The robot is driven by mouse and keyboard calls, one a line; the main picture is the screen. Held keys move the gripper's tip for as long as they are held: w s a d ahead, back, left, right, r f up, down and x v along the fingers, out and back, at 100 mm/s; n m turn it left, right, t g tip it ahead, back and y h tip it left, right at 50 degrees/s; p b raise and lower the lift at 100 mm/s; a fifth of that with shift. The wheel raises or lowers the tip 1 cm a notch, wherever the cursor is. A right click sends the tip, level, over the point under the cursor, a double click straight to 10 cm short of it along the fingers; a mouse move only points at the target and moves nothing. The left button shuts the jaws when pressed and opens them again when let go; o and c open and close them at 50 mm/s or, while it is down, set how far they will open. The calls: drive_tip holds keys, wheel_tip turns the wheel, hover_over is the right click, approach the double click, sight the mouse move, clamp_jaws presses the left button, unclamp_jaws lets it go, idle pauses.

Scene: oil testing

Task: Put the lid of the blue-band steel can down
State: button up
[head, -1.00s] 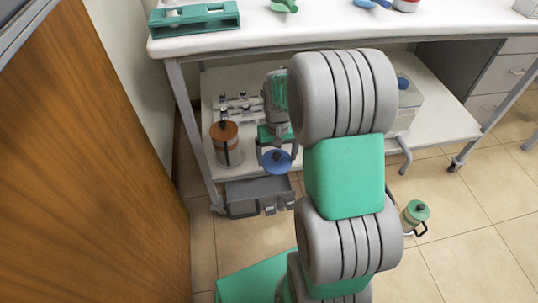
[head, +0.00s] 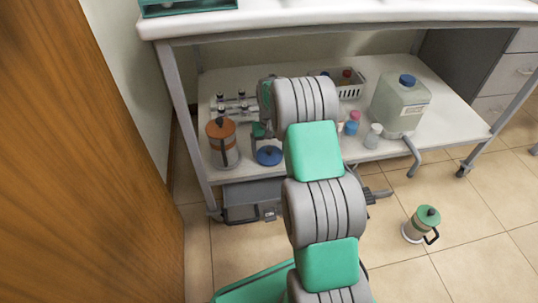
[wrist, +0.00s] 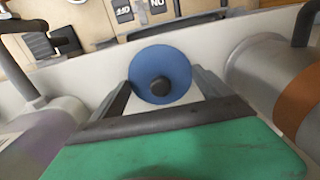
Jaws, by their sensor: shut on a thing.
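The lid is a blue disc with a dark knob. It shows in the wrist view (wrist: 148,64) between the fingers of my gripper (wrist: 160,88), which is shut on it. In the head view the lid (head: 268,156) appears at the front edge of the lower shelf, below my gripper (head: 262,140). I cannot tell whether the lid touches the shelf. A blurred grey can (wrist: 45,140) with a dark handle stands at the left in the wrist view; its band is not clear there. In the head view my arm covers that spot.
A brown-band steel can (head: 222,147) stands left of the lid on the lower shelf (head: 440,130). A grey box (head: 250,197) is below; a green-lidded can (head: 421,226) is on the floor.

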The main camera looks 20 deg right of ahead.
sight(269, 150)
drive_tip(key=shift+f, duration=0.15)
drive_tip(key=o, duration=1.1)
drive_tip(key=r+p, duration=0.1)
drive_tip(key=r, duration=0.2)
drive_tip(key=r+p, duration=0.1)
drive_tip(key=r, duration=0.2)
drive_tip(key=r+p, duration=0.2)
drive_tip(key=r, duration=0.1)
drive_tip(key=shift+s+a, duration=0.15)
drive_tip(key=shift+a, duration=0.1)
drive_tip(key=s+a+r+n, duration=0.1)
drive_tip(key=s+a+r, duration=0.5)
drive_tip(key=s+r, duration=0.25)
drive_tip(key=s+a+r+t, duration=0.1)
drive_tip(key=s+a, duration=0.2)
drive_tip(key=s, duration=0.6)
drive_tip(key=s+a+r+n+t, duration=0.1)
drive_tip(key=s+a, duration=0.3)
drive_tip(key=s, duration=0.5)
drive_tip(key=shift+s+a+r+n, duration=0.15)
drive_tip(key=shift+s+r+n, duration=0.05)
drive_tip(key=shift+s+n, duration=0.1)
